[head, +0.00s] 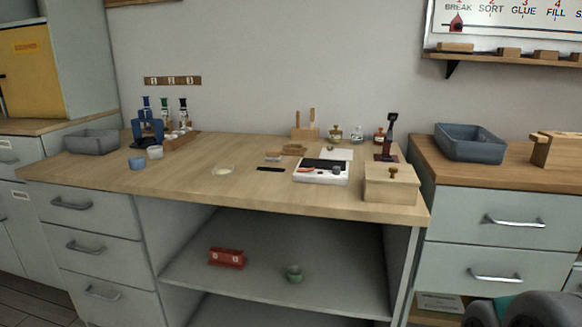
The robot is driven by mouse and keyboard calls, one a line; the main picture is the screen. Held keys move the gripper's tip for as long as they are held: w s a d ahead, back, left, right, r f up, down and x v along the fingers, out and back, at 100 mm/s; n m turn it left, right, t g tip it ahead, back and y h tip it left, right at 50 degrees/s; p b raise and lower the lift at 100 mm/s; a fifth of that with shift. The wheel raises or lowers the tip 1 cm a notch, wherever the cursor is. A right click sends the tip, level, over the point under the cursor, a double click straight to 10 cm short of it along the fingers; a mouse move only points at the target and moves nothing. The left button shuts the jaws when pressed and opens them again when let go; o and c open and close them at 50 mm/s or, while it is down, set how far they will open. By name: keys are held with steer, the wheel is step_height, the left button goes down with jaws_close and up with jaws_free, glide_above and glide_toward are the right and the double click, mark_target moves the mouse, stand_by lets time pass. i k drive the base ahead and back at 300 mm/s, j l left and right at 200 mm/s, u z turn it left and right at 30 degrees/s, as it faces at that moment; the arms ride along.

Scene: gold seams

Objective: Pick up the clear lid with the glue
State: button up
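A small, shallow, clear round piece with a pale yellowish middle (223,170) lies flat on the wooden worktop (190,183), left of centre and near the front edge. It looks like the clear lid with the glue, though it is too small to make out the glue well. Nothing touches it. Dark rounded parts of my arm show at the lower right corner, far from the lid. My gripper's fingers are not in view.
Blue and white cups (137,163) stand left of the lid. Bare wood surrounds the lid. A red object (227,258) and green cup (294,273) sit on the shelf below.

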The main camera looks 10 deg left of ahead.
mark_target(220, 170)
steer(key=i+l+u, duration=0.15)
steer(key=i+u, duration=0.3)
steer(key=i+l+u, duration=0.25)
steer(key=u, duration=0.25)
